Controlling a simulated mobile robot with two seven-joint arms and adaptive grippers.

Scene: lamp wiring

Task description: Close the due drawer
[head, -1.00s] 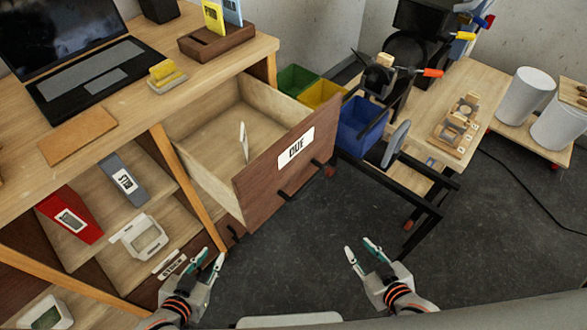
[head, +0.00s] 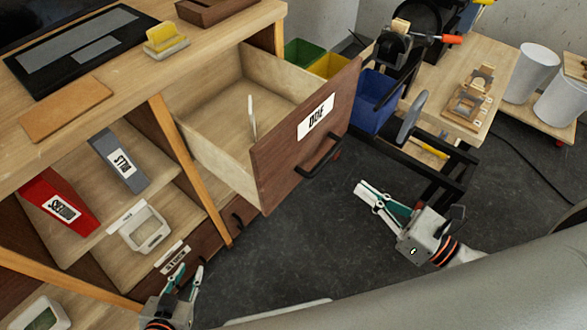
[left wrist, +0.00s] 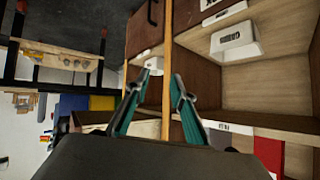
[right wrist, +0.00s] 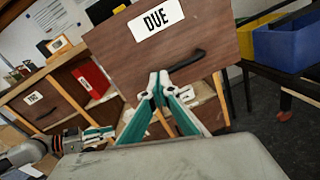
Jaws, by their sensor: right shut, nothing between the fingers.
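The due drawer (head: 275,170) is pulled out of the desk in the head view, with a brown front, a white DUE label (head: 317,117) and a black handle (head: 320,157). A thin white card (head: 252,117) stands inside it. The drawer front (right wrist: 120,58) and handle (right wrist: 187,65) also fill the right wrist view. My right gripper (head: 366,191) is shut and empty, in front of and apart from the drawer front, below and right of the handle in the head view. My left gripper (head: 186,276) is open and empty, low beside the shelves.
Open shelves below hold a red binder (head: 58,205) and a grey binder (head: 120,160). A blue bin (head: 373,98) and a black-framed cart stand right of the drawer. Dark floor is free in front.

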